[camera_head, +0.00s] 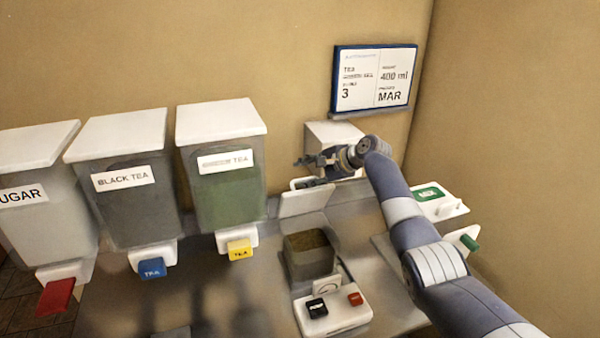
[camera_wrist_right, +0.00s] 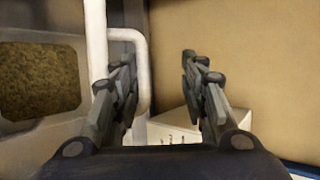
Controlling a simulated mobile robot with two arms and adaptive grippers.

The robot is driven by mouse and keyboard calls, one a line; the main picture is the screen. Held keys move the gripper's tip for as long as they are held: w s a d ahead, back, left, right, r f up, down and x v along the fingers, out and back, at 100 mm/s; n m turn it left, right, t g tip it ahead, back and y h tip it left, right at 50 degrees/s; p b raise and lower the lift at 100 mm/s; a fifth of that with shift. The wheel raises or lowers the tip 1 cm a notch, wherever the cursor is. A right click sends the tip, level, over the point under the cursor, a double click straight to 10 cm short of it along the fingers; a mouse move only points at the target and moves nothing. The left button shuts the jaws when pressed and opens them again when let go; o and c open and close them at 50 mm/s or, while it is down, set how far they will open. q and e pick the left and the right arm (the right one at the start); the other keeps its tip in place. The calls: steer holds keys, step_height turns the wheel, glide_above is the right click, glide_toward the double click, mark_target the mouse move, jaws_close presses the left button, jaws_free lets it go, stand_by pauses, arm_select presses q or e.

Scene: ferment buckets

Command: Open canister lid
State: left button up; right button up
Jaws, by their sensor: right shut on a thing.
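An open canister (camera_head: 308,265) with brown grainy contents stands on a white scale. Its white lid (camera_head: 303,203) is raised at the canister's far side. My right gripper (camera_head: 312,170) is at the upper part of this lid. In the right wrist view the lid shows nearly edge-on (camera_wrist_right: 95,35), with a white loop handle (camera_wrist_right: 141,65) beside the left finger. The right gripper (camera_wrist_right: 165,75) is shut on the handle, though a gap shows between its fingertips; the exact contact is partly hidden. The canister's contents (camera_wrist_right: 40,80) show at left. My left gripper is not in view.
Sugar (camera_head: 35,200), black tea (camera_head: 125,190) and green-filled (camera_head: 222,170) dispensers stand at left with coloured levers. A white box (camera_head: 328,134) is behind my gripper. The scale (camera_head: 335,312) has black and red buttons. A green-labelled device (camera_head: 433,200) is at right.

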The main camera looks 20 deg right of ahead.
steer(key=shift+o, duration=0.4)
step_height(320, 180, up, 7)
steer(key=d+t, duration=0.1)
steer(key=d, duration=0.1)
steer(key=shift+w+d, duration=0.2)
steer(key=shift+d, duration=0.2)
steer(key=v, duration=0.3)
steer(key=shift+s+d+f, duration=0.1)
steer(key=shift+s+d, duration=0.05)
steer(key=shift+c, duration=0.7)
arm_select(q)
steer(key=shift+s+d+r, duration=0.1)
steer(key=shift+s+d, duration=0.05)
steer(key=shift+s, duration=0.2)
arm_select(e)
steer(key=v, duration=1.1)
steer(key=shift+s, duration=0.25)
steer(key=shift+a, duration=0.2)
